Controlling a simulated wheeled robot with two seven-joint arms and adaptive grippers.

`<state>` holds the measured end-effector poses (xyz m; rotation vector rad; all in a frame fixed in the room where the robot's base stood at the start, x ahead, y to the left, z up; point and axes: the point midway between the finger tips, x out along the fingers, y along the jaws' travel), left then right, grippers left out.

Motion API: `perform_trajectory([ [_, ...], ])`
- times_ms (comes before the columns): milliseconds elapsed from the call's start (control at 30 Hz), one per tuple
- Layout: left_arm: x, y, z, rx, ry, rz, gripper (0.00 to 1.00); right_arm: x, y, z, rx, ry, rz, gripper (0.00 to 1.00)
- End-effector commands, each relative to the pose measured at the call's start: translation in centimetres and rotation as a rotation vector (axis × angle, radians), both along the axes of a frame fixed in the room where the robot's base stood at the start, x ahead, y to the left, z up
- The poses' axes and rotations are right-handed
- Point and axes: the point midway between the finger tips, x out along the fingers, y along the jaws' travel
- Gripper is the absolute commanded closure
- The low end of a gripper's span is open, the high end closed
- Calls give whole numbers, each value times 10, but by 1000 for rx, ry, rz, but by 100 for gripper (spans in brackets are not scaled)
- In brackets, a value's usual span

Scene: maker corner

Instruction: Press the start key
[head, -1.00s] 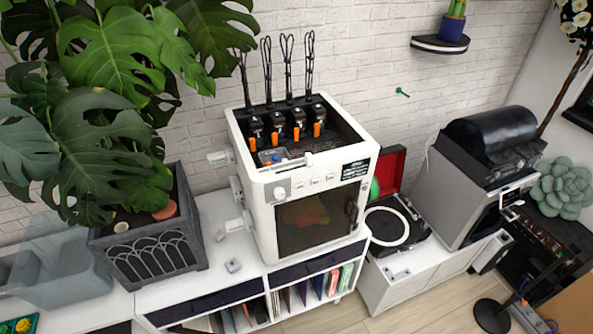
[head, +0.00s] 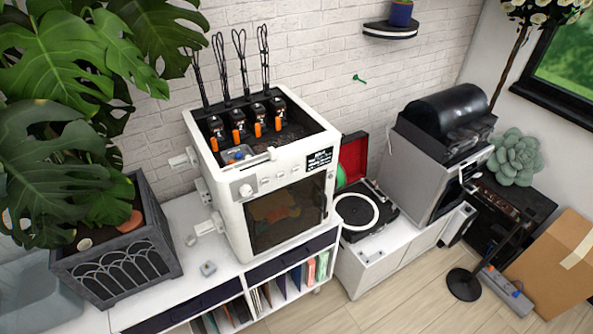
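A white boxy machine (head: 228,222), like a 3D printer, stands on the white cabinet near the middle of the head view. Its front top strip carries a round knob (head: 246,190), a row of small pale keys (head: 279,177) and a dark display (head: 319,160) with small text. The key labels are too small to read, so I cannot tell which is the start key. The dark front window (head: 285,212) is shut and shows orange shapes inside. Neither of my grippers is in view.
The white cabinet (head: 187,255) holds folders below. A planter (head: 120,262) with a large leafy plant stands at left. A turntable (head: 362,212) and a grey machine (head: 415,165) stand at right. A cardboard box (head: 560,270) sits on the floor, which is clear in front of the cabinet.

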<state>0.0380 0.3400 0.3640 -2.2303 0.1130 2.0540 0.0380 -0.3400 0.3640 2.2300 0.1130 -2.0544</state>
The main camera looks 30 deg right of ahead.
Motion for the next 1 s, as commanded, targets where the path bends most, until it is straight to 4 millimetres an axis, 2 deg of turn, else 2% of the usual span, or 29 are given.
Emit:
perform_trajectory([
  [67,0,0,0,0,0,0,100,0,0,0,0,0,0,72],
  [467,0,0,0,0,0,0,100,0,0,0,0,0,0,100],
  [1000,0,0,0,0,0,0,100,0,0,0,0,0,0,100],
])
